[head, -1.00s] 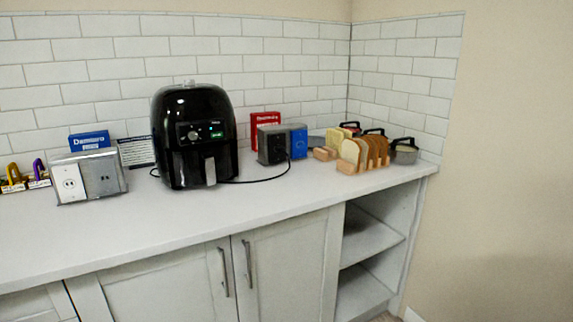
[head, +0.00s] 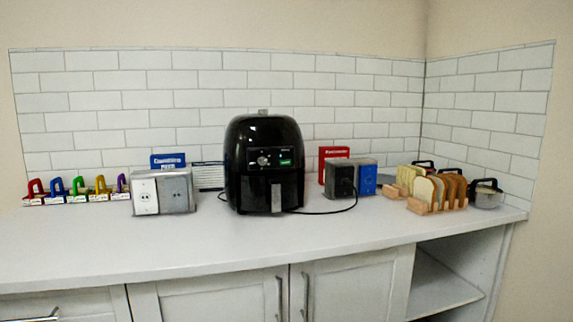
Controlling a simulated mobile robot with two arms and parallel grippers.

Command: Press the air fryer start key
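A black air fryer (head: 264,190) stands upright on the white counter, near the middle of the head view. Its front panel has a silver knob (head: 263,161) and, to the right of it, a small green lit key or display (head: 285,162); I cannot read its label. The basket handle (head: 276,197) is below the panel. Neither of my grippers shows in the head view.
An outlet box (head: 146,196) stands left of the fryer, with several coloured padlock-like items further left. Right of it are a dark box (head: 341,180), a cable, a bread rack (head: 421,207) and a pot (head: 485,197). The counter (head: 200,243) front is clear.

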